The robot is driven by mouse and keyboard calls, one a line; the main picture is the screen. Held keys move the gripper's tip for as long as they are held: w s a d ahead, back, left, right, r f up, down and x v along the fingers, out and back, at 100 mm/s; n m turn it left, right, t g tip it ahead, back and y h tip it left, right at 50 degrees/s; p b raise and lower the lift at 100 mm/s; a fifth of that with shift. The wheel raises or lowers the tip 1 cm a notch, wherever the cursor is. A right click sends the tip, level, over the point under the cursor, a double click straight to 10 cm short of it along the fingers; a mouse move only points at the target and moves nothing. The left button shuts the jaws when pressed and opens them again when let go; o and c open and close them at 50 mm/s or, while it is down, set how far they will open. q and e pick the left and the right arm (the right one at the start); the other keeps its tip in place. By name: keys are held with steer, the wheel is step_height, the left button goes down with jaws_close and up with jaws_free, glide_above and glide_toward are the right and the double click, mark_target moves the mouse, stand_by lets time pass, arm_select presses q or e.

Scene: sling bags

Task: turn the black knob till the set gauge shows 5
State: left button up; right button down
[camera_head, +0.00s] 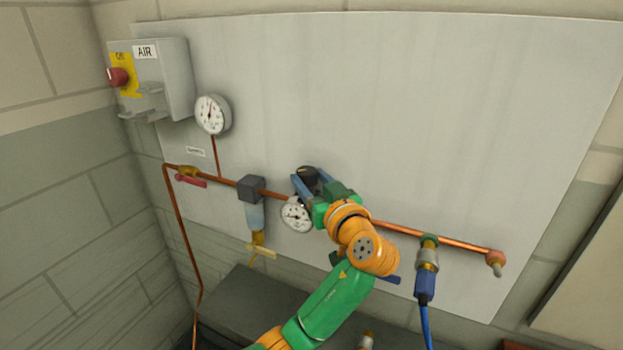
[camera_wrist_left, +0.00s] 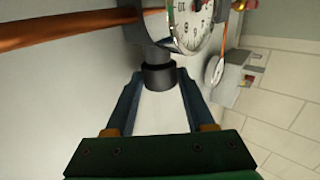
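The black knob (camera_head: 306,174) sits on the copper pipe line in the middle of the wall panel. My left gripper (camera_head: 311,186) reaches it with one finger on each side. In the left wrist view the black knob (camera_wrist_left: 159,76) fills the gap between the fingertips of my left gripper (camera_wrist_left: 160,80), which looks shut on it. The set gauge (camera_head: 297,214) is a white dial beside the gripper, partly covered by it. In the left wrist view the set gauge (camera_wrist_left: 194,22) is cut off at the top, and its reading is unclear. My right gripper is out of view.
Another gauge (camera_head: 212,114) stands on a riser at upper left. A grey AIR box (camera_head: 172,82) with a red knob (camera_head: 118,77) is left of it. A red-handled valve (camera_head: 190,180) and a filter bowl (camera_head: 255,215) lie left along the pipe; a blue hose (camera_head: 427,315) hangs at right.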

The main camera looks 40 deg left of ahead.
arm_select(q)
jaws_close()
stand_by(1.0)
steer(key=o, duration=0.5)
jaws_free()
steer(key=shift+o, duration=0.2)
steer(key=shift+d, duration=0.1)
steer(key=b+v, duration=0.3)
steer(key=v, duration=0.4)
